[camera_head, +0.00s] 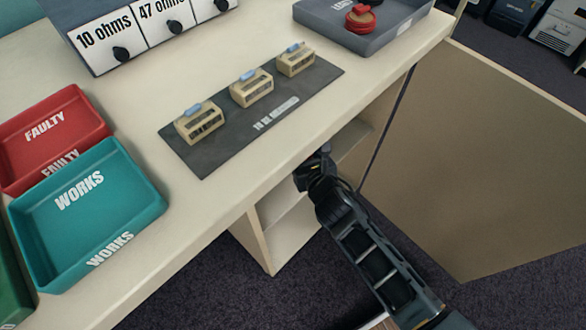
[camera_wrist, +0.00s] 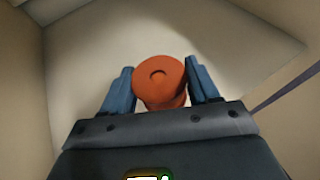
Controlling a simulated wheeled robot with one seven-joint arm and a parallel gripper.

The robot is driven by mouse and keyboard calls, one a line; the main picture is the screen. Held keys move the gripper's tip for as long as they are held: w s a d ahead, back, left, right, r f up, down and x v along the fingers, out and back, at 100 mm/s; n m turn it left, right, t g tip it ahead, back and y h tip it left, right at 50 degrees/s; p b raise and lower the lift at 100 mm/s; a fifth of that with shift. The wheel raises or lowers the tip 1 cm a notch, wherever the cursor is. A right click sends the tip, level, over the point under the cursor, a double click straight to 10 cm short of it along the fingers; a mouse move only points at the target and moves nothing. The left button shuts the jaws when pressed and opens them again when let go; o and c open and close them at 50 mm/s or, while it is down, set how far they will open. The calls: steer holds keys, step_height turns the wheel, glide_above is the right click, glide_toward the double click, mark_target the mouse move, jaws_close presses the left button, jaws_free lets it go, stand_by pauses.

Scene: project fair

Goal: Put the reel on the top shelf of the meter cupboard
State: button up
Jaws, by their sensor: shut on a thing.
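An orange-red reel (camera_wrist: 160,78) sits between the two blue fingers of my gripper (camera_wrist: 158,75) in the wrist view, and the fingers are shut on it. Pale boards and side walls surround it there; I cannot tell whether the reel touches a surface. In the head view my gripper (camera_head: 315,160) is at the open front of the meter cupboard (camera_head: 256,240), below the bench edge. Its fingertips and the reel are hidden there. Cupboard shelves (camera_head: 290,222) show partly behind my arm.
The open cupboard door (camera_head: 485,165) stands to the right of my arm. The bench (camera_head: 215,205) above carries a red tray (camera_head: 88,110), a teal tray (camera_head: 150,200), a dark mat (camera_head: 205,160) with several meters, and a grey tray (camera_head: 375,42) holding a red item (camera_head: 361,22).

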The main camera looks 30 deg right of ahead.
steer(key=shift+w+a+f+b, duration=0.5)
steer(key=shift+w+a+f, duration=0.25)
steer(key=shift+w+a, duration=0.1)
steer(key=shift+f+b, duration=1.35)
steer(key=shift+f, duration=0.55)
steer(key=shift+f, duration=0.15)
steer(key=o, duration=1.1)
steer(key=shift+s, duration=0.1)
